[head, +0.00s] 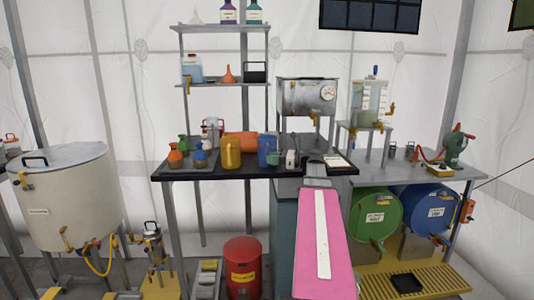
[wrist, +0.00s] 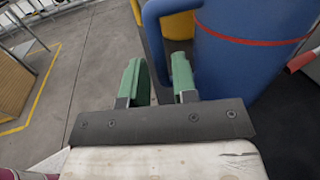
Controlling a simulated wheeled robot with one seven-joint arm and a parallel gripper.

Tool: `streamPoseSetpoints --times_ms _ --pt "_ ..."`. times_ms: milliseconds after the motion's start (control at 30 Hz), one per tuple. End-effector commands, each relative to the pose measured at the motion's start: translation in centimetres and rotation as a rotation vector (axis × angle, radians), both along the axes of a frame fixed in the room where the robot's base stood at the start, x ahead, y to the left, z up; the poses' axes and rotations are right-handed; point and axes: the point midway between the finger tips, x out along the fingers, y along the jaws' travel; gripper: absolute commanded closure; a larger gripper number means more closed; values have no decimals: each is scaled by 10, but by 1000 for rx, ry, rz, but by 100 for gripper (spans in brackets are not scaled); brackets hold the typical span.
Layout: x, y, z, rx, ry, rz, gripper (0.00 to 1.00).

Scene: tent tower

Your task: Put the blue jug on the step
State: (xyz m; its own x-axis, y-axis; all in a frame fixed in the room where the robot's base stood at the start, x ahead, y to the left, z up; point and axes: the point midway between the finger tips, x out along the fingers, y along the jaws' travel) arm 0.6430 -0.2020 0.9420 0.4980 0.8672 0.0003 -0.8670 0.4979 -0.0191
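The blue jug (head: 267,151) stands upright on the dark bench top, right of a yellow jug (head: 231,152). In the wrist view the blue jug (wrist: 245,50) fills the upper right, and its handle (wrist: 153,30) loops to the left. My gripper (wrist: 158,66) has its two green fingers apart, with the lower part of the handle between them. I see no clear grip on it. In the head view my gripper is small and partly hidden beside the jug. A low yellow slatted platform (head: 440,277) on the floor at right looks like the step.
A black tray (head: 407,283) lies on the yellow platform. A red bin (head: 243,268) stands below the bench.

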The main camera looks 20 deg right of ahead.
Motion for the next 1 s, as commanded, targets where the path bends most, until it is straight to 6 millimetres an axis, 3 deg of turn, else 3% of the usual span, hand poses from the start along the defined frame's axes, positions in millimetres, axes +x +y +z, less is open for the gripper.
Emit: streamPoseSetpoints --times_ms 267,500,533,600,1000 --pt "20 31 1 0 0 1 74" --pt "21 34 1 -1 0 0 74" --pt "21 34 1 -1 0 0 77" --pt "21 34 1 -1 0 0 100" --pt "21 33 4 0 -1 0 100"
